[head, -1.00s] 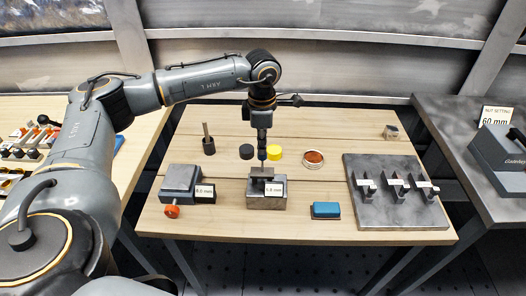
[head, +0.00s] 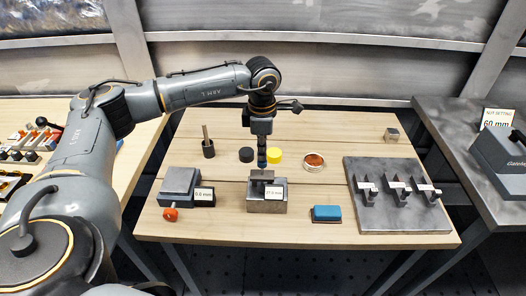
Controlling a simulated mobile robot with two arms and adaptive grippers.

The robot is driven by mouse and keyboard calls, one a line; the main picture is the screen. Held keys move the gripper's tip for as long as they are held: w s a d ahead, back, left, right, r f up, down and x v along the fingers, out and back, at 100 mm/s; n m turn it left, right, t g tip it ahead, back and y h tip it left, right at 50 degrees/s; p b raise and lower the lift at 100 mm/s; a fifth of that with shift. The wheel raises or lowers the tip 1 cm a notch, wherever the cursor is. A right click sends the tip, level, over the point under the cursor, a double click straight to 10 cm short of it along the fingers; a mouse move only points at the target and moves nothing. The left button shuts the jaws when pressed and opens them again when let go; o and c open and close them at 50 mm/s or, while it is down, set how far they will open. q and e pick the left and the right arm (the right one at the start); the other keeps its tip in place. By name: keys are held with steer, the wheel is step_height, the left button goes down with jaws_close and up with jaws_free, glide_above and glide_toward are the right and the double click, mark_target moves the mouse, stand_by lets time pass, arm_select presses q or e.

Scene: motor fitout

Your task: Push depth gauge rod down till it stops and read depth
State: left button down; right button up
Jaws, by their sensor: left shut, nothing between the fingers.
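A grey metal block (head: 267,205) stands at the front middle of the table in the head view. A dark depth gauge (head: 262,175) sits on top of it, with a small white readout (head: 273,192) that looks like 17.0 mm, though the first digit is unclear. My left gripper (head: 262,165) points straight down, shut and empty, with its tips at the top of the gauge. The gauge rod is hidden or too small to tell from the fingertips, and I cannot tell whether they touch. My right gripper is not in view.
A grey block with an orange knob (head: 170,214) is at left. A pencil-like holder (head: 208,149), black cylinder (head: 246,155), yellow cylinder (head: 275,155) and red-brown dish (head: 314,161) stand behind. A blue block (head: 327,213) and dark plate (head: 400,222) with several fixtures are at right.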

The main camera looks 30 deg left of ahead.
arm_select(q)
steer(key=shift+r+p, duration=1.75)
steer(key=shift+r, duration=1.45)
